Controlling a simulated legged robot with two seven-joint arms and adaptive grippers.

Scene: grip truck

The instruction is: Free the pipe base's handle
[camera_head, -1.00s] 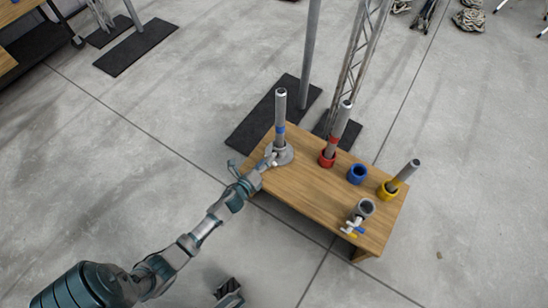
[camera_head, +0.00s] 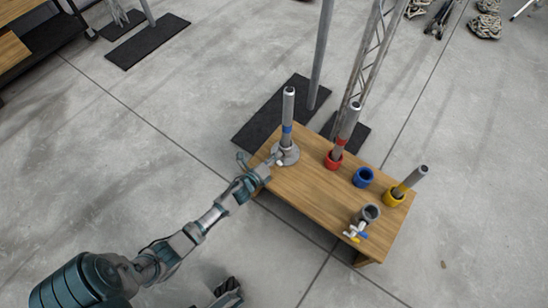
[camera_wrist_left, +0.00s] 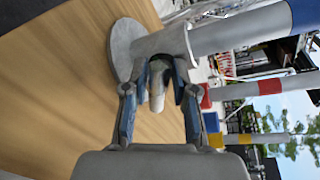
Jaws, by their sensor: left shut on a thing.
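The grey pipe base (camera_head: 288,153) stands at the left end of the wooden table, with an upright grey pipe (camera_head: 288,108) with a blue band in it. In the left wrist view the pipe base (camera_wrist_left: 124,45) lies sideways and its pale handle (camera_wrist_left: 157,90) sticks out between my fingers. My left gripper (camera_head: 270,167) is at the handle, and in the wrist view its fingers (camera_wrist_left: 158,88) are closed on both sides of it. What seems to be my right gripper (camera_head: 228,291) shows only partly at the bottom edge, too dark to read.
The wooden table (camera_head: 318,192) also bears a red socket (camera_head: 333,161) with a pipe, an empty blue socket (camera_head: 363,177), a yellow socket (camera_head: 393,196) with a pipe, and a second grey base (camera_head: 369,213) with coloured handles. A lattice mast (camera_head: 366,50) and a pole (camera_head: 322,50) stand behind.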

